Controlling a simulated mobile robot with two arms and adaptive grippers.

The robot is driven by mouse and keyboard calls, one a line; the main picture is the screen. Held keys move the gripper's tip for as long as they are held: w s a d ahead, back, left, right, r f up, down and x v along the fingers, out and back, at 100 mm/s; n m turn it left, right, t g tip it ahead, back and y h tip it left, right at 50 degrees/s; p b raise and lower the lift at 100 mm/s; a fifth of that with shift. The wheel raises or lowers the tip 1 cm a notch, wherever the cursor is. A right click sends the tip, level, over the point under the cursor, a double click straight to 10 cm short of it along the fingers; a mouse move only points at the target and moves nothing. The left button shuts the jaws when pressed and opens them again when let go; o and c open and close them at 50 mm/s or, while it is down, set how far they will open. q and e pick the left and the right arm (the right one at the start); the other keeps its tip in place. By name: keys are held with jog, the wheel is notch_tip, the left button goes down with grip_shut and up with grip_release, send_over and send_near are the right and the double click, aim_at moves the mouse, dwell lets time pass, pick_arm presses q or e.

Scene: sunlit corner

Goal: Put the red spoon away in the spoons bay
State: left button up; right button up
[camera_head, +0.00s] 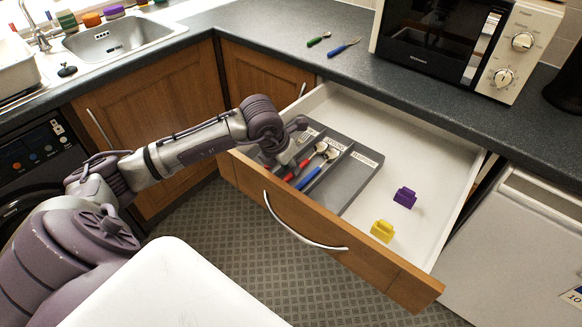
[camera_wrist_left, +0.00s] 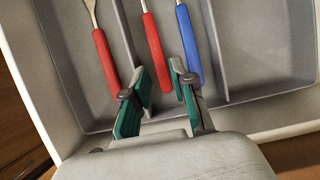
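The red spoon (camera_head: 303,174) lies in the middle bay of the grey cutlery tray (camera_head: 347,187), beside a blue spoon (camera_head: 311,177). Their bowls point to the back of the drawer, near small bay labels too fine to read surely. In the left wrist view, the red handle (camera_wrist_left: 153,50) ends between the fingertips of my left gripper (camera_wrist_left: 161,84). The fingers are apart, with gaps beside the handle. The blue handle (camera_wrist_left: 188,45) is just right of the right finger. Another red-handled utensil (camera_wrist_left: 105,60) lies in the bay to the left. My right gripper is not in view.
The open drawer (camera_head: 432,165) also holds a purple block (camera_head: 405,197) and a yellow block (camera_head: 382,231), right of the tray. A green-handled utensil (camera_head: 318,40) and a blue-handled one (camera_head: 343,48) lie on the counter, left of the microwave (camera_head: 430,40).

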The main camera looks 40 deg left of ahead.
pick_arm(q)
jog(key=v, duration=1)
jog(key=shift+f, duration=0.1)
